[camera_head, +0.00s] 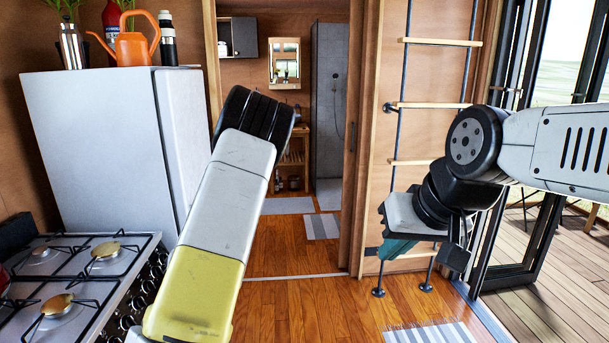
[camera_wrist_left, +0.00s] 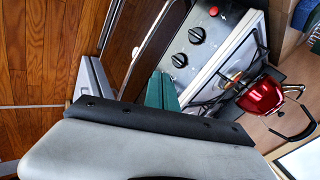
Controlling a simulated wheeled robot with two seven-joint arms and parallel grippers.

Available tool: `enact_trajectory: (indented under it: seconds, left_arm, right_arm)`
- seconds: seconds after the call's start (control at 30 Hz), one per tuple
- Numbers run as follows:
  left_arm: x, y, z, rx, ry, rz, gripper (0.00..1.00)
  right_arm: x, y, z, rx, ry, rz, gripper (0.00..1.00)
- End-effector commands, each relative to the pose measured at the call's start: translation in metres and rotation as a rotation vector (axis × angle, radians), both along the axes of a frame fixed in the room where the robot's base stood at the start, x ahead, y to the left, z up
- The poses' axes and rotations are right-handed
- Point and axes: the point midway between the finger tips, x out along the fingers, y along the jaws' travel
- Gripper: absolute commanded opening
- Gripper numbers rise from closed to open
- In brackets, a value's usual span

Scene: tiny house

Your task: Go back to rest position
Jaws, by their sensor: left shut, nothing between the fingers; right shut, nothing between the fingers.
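My left arm (camera_head: 215,210), white with a yellow band, rises from the bottom of the head view to a black joint in front of the doorway. Its gripper is hidden there. In the left wrist view the teal fingers of my left gripper (camera_wrist_left: 160,91) show past the dark edge of its body, shut and empty, near the stove front. My right arm (camera_head: 560,150) comes in from the right. My right gripper (camera_head: 392,250) hangs below its black wrist in front of the ladder, its teal fingers shut with nothing between them.
A stove (camera_head: 70,275) stands at the lower left; a red kettle (camera_wrist_left: 264,97) on it shows in the left wrist view. A white fridge (camera_head: 105,140) carries an orange watering can (camera_head: 133,45). A ladder (camera_head: 412,100) and glass door (camera_head: 520,230) are at the right. Wood floor (camera_head: 300,310) is clear centrally.

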Motion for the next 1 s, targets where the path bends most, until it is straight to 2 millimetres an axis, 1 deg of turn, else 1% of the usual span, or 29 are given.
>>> enact_trajectory:
  seconds: [0.03, 0.17, 0.27, 0.37, 0.4, 0.57, 0.6, 0.67, 0.7, 0.77, 0.8, 0.9, 1.0]
  left_arm:
    - [-0.005, -0.011, 0.009, -0.068, -0.017, 0.014, 0.00]
    - [-0.019, -0.044, 0.031, -0.223, -0.039, 0.015, 0.00]
    - [-0.029, -0.069, 0.055, -0.335, -0.066, -0.003, 0.00]
    - [-0.040, -0.092, 0.083, -0.438, -0.099, -0.035, 0.00]
    - [-0.045, -0.101, 0.096, -0.475, -0.114, -0.055, 0.00]
    - [-0.069, -0.135, 0.148, -0.603, -0.180, -0.149, 0.00]
    - [-0.076, -0.142, 0.161, -0.628, -0.200, -0.176, 0.00]
    - [-0.088, -0.153, 0.180, -0.662, -0.227, -0.222, 0.00]
    - [-0.096, -0.160, 0.193, -0.680, -0.246, -0.253, 0.00]
    - [-0.110, -0.170, 0.212, -0.702, -0.278, -0.304, 0.00]
    - [-0.120, -0.177, 0.223, -0.715, -0.296, -0.337, 0.00]
    - [-0.145, -0.191, 0.248, -0.727, -0.343, -0.424, 0.00]
    - [-0.167, -0.203, 0.265, -0.724, -0.380, -0.497, 0.00]
  right_arm:
    - [0.000, 0.000, 0.000, 0.000, 0.000, 0.000, 0.00]
    - [0.000, 0.000, 0.000, 0.000, 0.000, 0.000, 0.00]
    - [0.000, 0.000, 0.000, 0.000, 0.000, 0.000, 0.00]
    - [0.000, 0.000, 0.000, 0.000, 0.000, 0.000, 0.00]
    - [0.000, 0.000, 0.000, 0.000, 0.000, 0.000, 0.00]
    - [0.000, 0.000, 0.000, 0.000, 0.000, 0.000, 0.00]
    - [0.000, 0.000, 0.000, 0.000, 0.000, 0.000, 0.00]
    - [0.000, 0.000, 0.000, 0.000, 0.000, 0.000, 0.00]
    - [0.000, 0.000, 0.000, 0.000, 0.000, 0.000, 0.00]
    - [0.000, 0.000, 0.000, 0.000, 0.000, 0.000, 0.00]
    - [0.000, 0.000, 0.000, 0.000, 0.000, 0.000, 0.00]
    - [0.000, 0.000, 0.000, 0.000, 0.000, 0.000, 0.00]
    - [0.000, 0.000, 0.000, 0.000, 0.000, 0.000, 0.00]
